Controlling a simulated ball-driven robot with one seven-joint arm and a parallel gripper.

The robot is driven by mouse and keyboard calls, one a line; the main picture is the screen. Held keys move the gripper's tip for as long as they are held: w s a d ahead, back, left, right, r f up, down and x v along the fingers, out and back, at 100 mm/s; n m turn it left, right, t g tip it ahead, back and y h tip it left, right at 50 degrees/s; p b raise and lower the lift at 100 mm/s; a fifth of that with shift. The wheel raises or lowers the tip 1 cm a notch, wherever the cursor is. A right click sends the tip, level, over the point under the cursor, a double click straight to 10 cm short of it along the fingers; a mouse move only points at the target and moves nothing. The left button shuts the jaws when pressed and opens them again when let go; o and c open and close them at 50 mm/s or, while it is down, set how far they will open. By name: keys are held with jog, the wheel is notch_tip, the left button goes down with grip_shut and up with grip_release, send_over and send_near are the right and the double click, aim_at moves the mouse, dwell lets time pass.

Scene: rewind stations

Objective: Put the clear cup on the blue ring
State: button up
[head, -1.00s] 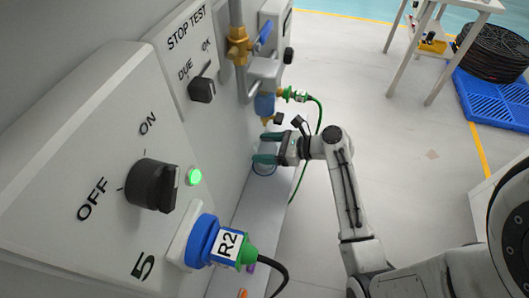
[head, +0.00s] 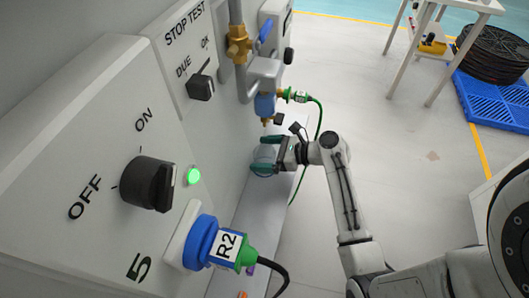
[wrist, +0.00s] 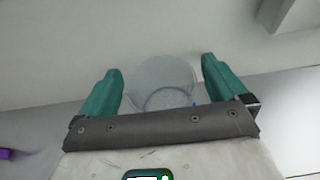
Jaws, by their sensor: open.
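The clear cup (wrist: 160,72) stands between my two teal fingers in the wrist view, with a gap on each side. It shows faintly between the fingers in the head view (head: 264,154). The blue ring (wrist: 165,97) is seen through and around the cup's lower part, and the cup appears to stand on it. How exactly its base is centred I cannot tell. In the head view the ring is mostly hidden by the lower finger. My gripper (head: 262,155) is open around the cup, low over the grey ledge (head: 262,215).
The station panel (head: 90,170) with its knobs rises just left of my gripper. A valve with a blue body (head: 265,105) and a green hose (head: 318,115) hang above and beside it. A purple item (wrist: 5,154) lies on the ledge.

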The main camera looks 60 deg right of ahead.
jog(key=shift+r, duration=0.15)
